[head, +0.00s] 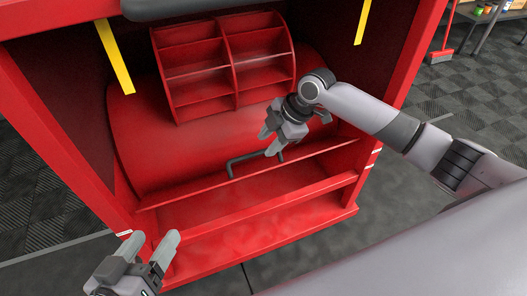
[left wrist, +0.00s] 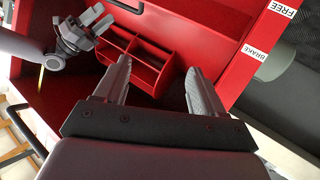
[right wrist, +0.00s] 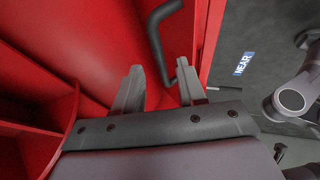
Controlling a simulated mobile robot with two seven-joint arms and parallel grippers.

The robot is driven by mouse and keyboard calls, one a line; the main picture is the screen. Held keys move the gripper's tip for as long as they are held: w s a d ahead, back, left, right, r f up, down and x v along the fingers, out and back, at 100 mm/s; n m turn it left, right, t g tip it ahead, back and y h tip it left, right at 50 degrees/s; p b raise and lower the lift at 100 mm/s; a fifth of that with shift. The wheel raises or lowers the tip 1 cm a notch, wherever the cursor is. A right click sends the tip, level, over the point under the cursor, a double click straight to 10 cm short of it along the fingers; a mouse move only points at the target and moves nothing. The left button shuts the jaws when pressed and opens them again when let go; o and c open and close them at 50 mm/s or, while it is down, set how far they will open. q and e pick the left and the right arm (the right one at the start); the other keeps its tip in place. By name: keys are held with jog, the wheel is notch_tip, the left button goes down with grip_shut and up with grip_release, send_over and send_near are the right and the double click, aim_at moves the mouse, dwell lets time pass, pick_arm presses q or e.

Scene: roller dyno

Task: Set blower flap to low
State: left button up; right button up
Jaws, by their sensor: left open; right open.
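A red blower housing (head: 135,150) fills the middle of the head view, with a red slatted, divided grille (head: 225,65) at its back. A dark bar handle (head: 240,160) sits on the red surface in front of the grille; I cannot tell the flap's setting. My right gripper (head: 271,142) is open just above the handle. In the right wrist view the handle (right wrist: 155,40) runs between the open fingers (right wrist: 160,75); contact is unclear. My left gripper (head: 152,246) is open and empty, low at the left front, outside the housing.
Red side walls and a front ledge (head: 260,215) frame the opening. Yellow strips (head: 115,58) hang at both sides. The left wrist view shows labels FREE (left wrist: 284,8) and BRAKE (left wrist: 256,52); the right wrist view shows a NEAR label (right wrist: 243,64).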

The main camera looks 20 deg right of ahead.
aim_at(260, 153)
pick_arm(q)
jog(key=shift+s+a+m+t+y+b, duration=0.1)
jog(key=shift+a+m+t+y+b, duration=0.2)
jog(key=shift+a+b, duration=0.25)
pick_arm(e)
jog(key=shift+x, duration=1.7)
grip_shut()
jog(key=shift+s, duration=0.1)
